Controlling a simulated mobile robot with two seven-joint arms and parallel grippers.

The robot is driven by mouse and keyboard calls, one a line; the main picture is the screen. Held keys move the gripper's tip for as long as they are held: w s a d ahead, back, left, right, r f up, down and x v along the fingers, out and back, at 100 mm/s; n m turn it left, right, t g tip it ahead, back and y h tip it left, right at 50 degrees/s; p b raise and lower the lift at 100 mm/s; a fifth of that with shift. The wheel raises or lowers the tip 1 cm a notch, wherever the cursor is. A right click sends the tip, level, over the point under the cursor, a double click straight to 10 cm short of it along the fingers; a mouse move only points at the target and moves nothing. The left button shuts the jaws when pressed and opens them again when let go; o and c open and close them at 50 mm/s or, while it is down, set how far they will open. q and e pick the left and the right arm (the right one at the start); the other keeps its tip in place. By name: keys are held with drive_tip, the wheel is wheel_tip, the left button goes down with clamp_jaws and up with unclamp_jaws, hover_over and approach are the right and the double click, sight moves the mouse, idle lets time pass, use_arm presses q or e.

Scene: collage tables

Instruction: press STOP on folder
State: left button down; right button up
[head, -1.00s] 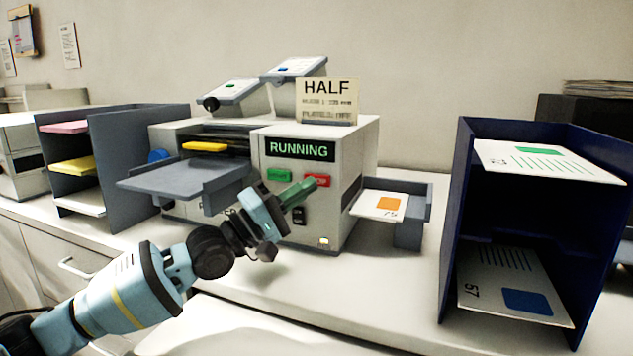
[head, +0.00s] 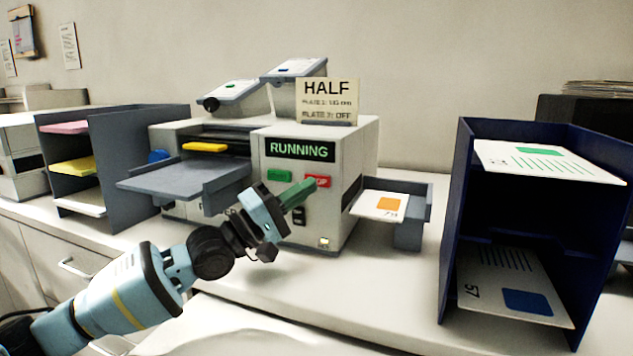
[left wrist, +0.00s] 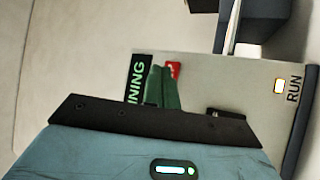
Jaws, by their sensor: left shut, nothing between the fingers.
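The folder (head: 345,150) is a pale grey machine on the counter, and its display (head: 300,150) reads RUNNING in green. The red STOP button (head: 319,181) is on its front face, partly hidden by my fingers, beside a green button (head: 279,175). My left gripper (head: 303,191) is shut and empty, its green fingertips at the lower left edge of the STOP button. I cannot tell whether they touch it. In the left wrist view the green fingers (left wrist: 162,88) overlap the red button (left wrist: 174,70). My right gripper is not in view.
A grey feed tray (head: 175,180) juts from the folder's left front. An exit tray (head: 408,232) at its right holds a sheet (head: 380,206). A dark blue shelf (head: 450,220) with printed sheets stands at the right. A grey sorter (head: 120,150) stands at the left.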

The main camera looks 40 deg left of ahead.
use_arm(q)
drive_tip(key=shift+w, duration=0.1)
idle(0.6)
drive_tip(key=shift+w+a, duration=0.1)
drive_tip(key=shift+w, duration=0.2)
drive_tip(key=shift+w+a+b, duration=0.1)
drive_tip(key=shift+w+b, duration=0.35)
idle(0.6)
idle(0.4)
drive_tip(key=shift+s+d+p, duration=0.2)
drive_tip(key=shift+s+p, duration=0.5)
drive_tip(key=shift+s, duration=0.15)
